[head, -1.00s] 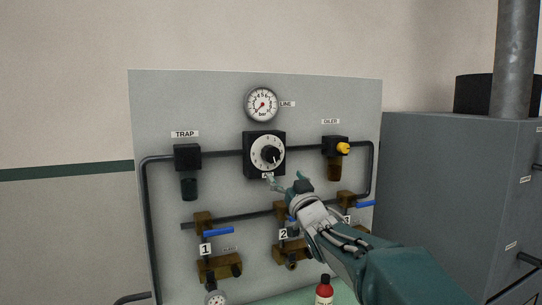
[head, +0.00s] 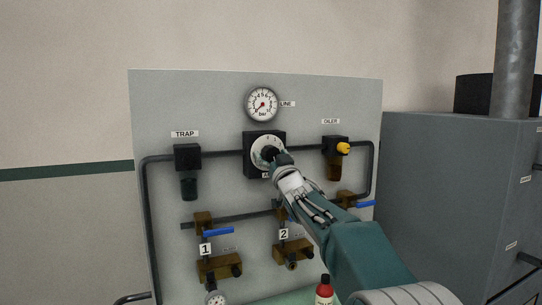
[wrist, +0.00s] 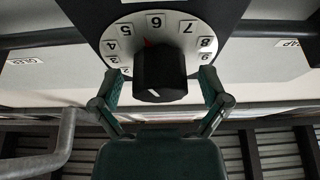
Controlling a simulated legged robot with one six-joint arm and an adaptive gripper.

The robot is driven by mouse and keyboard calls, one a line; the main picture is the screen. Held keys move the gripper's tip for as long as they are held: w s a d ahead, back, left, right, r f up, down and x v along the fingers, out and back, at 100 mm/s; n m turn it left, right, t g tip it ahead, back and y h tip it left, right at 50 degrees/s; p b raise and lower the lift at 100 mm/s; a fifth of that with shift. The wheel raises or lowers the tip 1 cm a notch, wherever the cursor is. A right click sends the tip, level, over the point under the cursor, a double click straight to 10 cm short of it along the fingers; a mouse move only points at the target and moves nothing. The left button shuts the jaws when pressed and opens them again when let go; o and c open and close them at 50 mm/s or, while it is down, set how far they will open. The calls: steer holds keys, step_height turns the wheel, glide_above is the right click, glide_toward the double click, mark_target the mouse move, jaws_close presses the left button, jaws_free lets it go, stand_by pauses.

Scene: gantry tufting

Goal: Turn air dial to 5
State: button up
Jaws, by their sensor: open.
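The air dial (head: 258,147) is a white numbered disc on a black square plate on the grey panel; its lower right is hidden by my gripper (head: 278,157). In the wrist view the dial face (wrist: 187,27) appears upside down, with the numbers 2 to 9 readable. Its black knob (wrist: 165,72) carries a white line on its front and a red mark shows beside it, near the 6. I cannot tell exactly which number the knob points to. My gripper (wrist: 160,88) is open, with one finger on each side of the knob and visible gaps between.
A pressure gauge (head: 262,104) labelled LINE sits above the dial. The trap (head: 188,160) is left and the oiler (head: 335,147), with a yellow knob, right. Blue-handled valves (head: 218,232) and pipes lie below.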

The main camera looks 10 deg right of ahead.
steer(key=shift+c, duration=0.3)
steer(key=c, duration=1.1)
steer(key=shift+n+g+y, duration=0.3)
steer(key=shift+n+y, duration=0.7)
steer(key=shift+n, duration=1.2)
steer(key=o, duration=1.2)
steer(key=shift+c, duration=0.2)
steer(key=shift+s, duration=0.1)
